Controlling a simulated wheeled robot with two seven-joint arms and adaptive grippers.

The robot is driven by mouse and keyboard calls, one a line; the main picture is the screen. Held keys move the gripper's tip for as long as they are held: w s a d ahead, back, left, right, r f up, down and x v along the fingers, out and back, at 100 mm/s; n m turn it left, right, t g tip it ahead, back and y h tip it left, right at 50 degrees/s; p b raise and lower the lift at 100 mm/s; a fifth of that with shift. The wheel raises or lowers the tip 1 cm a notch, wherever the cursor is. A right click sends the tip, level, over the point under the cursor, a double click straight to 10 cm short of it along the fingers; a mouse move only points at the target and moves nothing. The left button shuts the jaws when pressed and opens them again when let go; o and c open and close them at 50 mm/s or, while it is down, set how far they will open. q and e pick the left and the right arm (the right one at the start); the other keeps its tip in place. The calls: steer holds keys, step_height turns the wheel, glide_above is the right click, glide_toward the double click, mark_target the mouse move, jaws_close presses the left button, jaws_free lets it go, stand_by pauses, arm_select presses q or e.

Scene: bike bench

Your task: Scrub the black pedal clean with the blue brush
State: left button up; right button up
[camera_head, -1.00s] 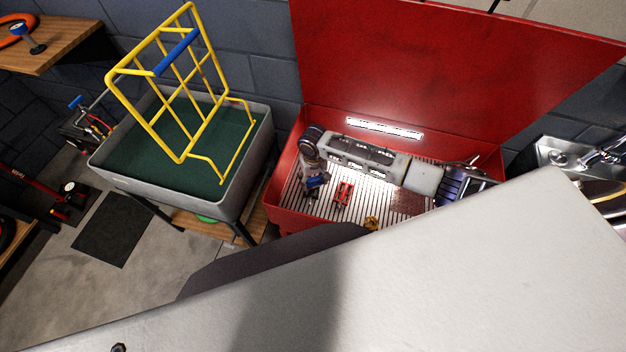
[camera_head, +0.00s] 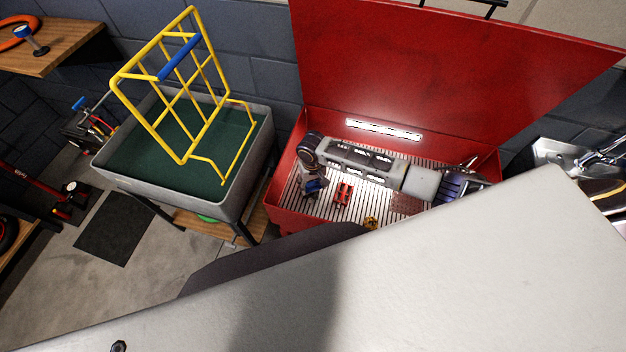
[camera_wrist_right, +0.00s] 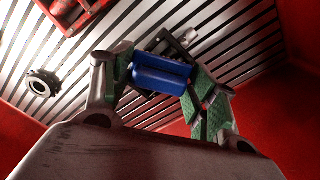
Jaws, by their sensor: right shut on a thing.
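My right gripper (camera_head: 311,187) reaches into the open red wash bin (camera_head: 285,215). It also shows in the right wrist view (camera_wrist_right: 160,85), where its green-padded fingers are shut on the blue brush (camera_wrist_right: 160,73). The blue brush is a small patch in the head view (camera_head: 313,185), low over the slatted floor. Just past the brush in the wrist view is a dark part with a metal stub (camera_wrist_right: 186,38), likely the black pedal, mostly hidden by the brush. I cannot tell whether brush and part touch. My left gripper is not in view.
A red part (camera_head: 342,193) and a small yellow part (camera_head: 370,222) lie on the slats (camera_head: 325,211). A dark ring (camera_wrist_right: 42,82) lies there in the wrist view. The bin's red lid (camera_head: 430,70) stands open. A grey tub (camera_head: 250,178) with a yellow rack (camera_head: 215,120) stands left.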

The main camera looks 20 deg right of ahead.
steer(key=shift+s+a+p, duration=0.7)
steer(key=shift+s+p, duration=0.25)
steer(key=shift+w+d, duration=0.6)
steer(key=shift+w, duration=0.2)
steer(key=shift+w+d, duration=0.6)
steer(key=shift+w, duration=0.2)
steer(key=shift+s+a+p, duration=0.6)
steer(key=shift+s, duration=0.2)
steer(key=shift+s+a, duration=0.6)
steer(key=shift+s, duration=0.25)
